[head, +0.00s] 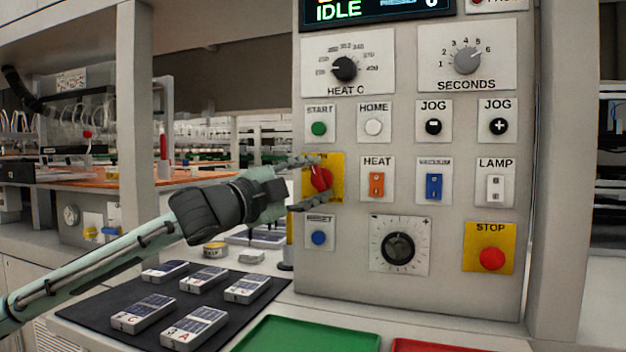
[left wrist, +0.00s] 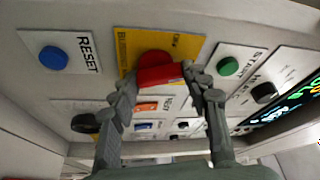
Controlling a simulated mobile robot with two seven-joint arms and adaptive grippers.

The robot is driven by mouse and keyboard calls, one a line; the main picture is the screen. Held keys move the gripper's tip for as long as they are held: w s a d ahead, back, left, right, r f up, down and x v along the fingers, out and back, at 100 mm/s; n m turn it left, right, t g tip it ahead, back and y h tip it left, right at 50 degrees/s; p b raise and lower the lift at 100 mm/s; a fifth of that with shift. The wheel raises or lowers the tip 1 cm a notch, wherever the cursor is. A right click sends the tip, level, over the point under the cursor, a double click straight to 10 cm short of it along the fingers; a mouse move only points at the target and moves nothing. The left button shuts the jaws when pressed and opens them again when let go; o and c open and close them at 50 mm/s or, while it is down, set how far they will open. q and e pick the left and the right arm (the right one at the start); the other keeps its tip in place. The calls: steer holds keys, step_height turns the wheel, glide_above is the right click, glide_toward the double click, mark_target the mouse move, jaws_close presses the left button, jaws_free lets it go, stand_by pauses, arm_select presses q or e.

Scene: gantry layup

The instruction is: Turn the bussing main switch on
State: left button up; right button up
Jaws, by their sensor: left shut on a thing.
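The bussing main switch is a red rotary knob (head: 321,179) on a yellow plate (head: 338,168), at the left side of the grey control panel. The red knob also shows in the left wrist view (left wrist: 158,72), with part of the yellow plate's lettering readable. My left gripper (head: 308,182) reaches in from the left, with one finger above the knob and one below. In the left wrist view its fingers (left wrist: 158,88) are on either side of the red handle, shut on it. The fingers hide part of the plate. My right gripper is not seen.
The panel (head: 455,120) carries a START button (head: 319,128) just above and a RESET button (head: 319,237) just below the gripper, with a HEAT rocker (head: 376,184) to the right. A black mat (head: 90,308) with several labelled modules and a green tray (head: 312,334) lie below.

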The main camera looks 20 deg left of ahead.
arm_select(q)
steer(key=shift+r+m+g, duration=0.1)
steer(key=shift+m+g, duration=0.6)
steer(key=shift+m, duration=1.2)
steer(key=o, duration=1.2)
steer(key=shift+c, duration=0.2)
steer(key=shift+s, duration=0.1)
steer(key=v, duration=1.2)
steer(key=shift+d+r, duration=0.1)
steer(key=x, duration=1.2)
